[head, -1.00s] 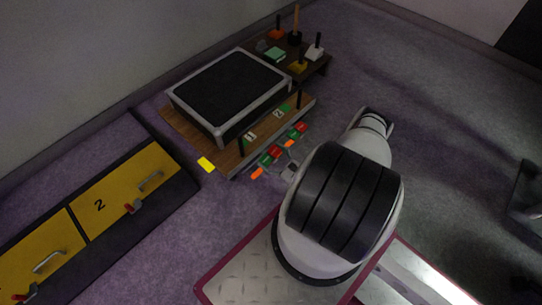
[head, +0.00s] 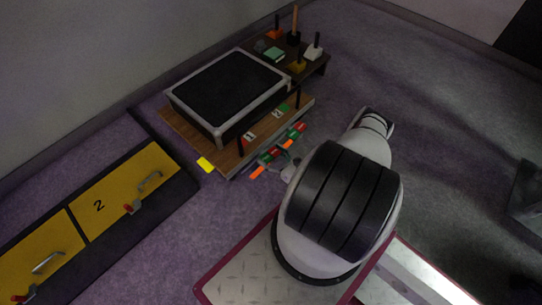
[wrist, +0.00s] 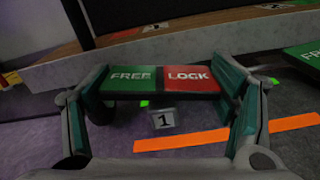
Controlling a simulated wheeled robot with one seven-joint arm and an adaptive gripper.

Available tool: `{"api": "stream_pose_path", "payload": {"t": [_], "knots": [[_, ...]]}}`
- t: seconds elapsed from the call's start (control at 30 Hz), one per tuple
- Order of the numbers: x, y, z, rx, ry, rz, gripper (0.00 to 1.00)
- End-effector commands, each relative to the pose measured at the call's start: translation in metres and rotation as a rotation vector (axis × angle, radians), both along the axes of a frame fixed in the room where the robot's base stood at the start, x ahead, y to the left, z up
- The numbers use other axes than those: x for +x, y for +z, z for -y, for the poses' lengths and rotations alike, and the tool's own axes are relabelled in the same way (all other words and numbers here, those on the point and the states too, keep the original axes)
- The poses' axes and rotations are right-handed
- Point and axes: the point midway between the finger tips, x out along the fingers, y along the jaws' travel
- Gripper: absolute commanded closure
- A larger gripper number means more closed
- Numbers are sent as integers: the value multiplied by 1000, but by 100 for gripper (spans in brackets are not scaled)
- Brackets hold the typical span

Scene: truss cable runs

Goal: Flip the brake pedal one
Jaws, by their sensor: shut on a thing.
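Brake pedal one (wrist: 160,79) is a flat bar, green with FREE on its left half and red with LOCK on its right half. In the wrist view it spans the space between the two fingers of my gripper (wrist: 163,88), which are shut on its ends. A small plate marked 1 (wrist: 164,119) shows just below it. In the head view the pedal (head: 264,158) lies at the front edge of the wooden platform (head: 178,120). My gripper (head: 284,160) is beside it there, partly hidden by my arm.
A second pedal (wrist: 304,54) is at the right of the wrist view. Orange strips (wrist: 182,140) lie on the floor in front. A black-topped case (head: 225,90) sits on the platform. Yellow panels with handles (head: 125,190) lie at left. Open carpet is at right.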

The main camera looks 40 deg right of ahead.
Motion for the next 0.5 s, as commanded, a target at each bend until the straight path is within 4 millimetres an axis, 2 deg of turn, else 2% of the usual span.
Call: {"api": "stream_pose_path", "payload": {"t": [0.07,0.1,0.2,0.5], "knots": [[0,0,1,3,-2,-1,50],[0,0,1,3,-2,-1,20],[0,0,1,2,-2,0,2],[0,0,0,1,-2,0,2]]}}
